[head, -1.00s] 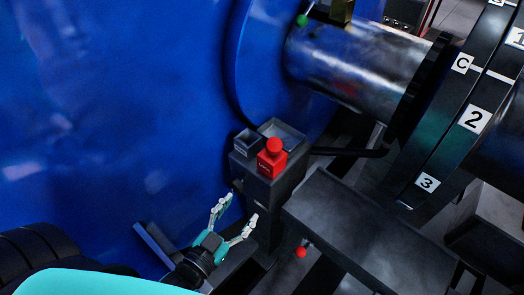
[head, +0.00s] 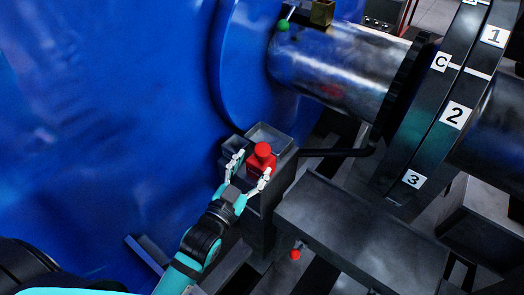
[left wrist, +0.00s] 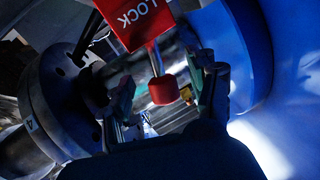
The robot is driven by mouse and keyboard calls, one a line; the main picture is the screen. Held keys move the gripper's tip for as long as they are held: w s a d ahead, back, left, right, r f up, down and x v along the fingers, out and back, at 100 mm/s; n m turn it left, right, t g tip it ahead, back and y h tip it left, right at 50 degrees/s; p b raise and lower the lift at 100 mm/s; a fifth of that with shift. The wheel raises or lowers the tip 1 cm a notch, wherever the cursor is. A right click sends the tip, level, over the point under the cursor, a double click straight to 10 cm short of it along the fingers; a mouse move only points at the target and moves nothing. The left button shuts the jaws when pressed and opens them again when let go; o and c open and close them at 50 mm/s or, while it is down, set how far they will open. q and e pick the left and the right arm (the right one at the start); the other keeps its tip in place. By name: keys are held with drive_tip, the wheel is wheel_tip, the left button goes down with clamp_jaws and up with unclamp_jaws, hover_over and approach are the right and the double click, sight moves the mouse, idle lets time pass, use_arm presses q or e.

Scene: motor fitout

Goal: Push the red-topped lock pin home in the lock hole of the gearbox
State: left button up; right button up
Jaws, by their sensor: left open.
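The lock pin's round red top (head: 263,149) stands above a red block (head: 260,168) on a dark grey box in the head view. In the left wrist view the red top (left wrist: 163,90) sits on a pale metal shaft (left wrist: 154,58), which runs to a red part marked LOCK (left wrist: 140,20). My left gripper (head: 250,167) is open, with its fingertips near the red block and top. In the left wrist view the red top shows between the two spread fingers (left wrist: 168,94), with gaps at both sides. The lock hole cannot be made out. My right gripper is not in view.
The grey box has open trays (head: 268,134) behind the red block. A large blue housing (head: 110,100) stands close on the left. A metal shaft (head: 340,70) and numbered coupling (head: 430,120) are at right. A grey bench (head: 350,225) and a red knob (head: 295,254) are in front.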

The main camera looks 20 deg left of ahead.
use_arm(q)
drive_tip(key=w, duration=0.3)
drive_tip(key=w+d, duration=0.1)
drive_tip(key=w, duration=0.1)
drive_tip(key=shift+f, duration=0.25)
drive_tip(key=shift+c, duration=0.4)
clamp_jaws()
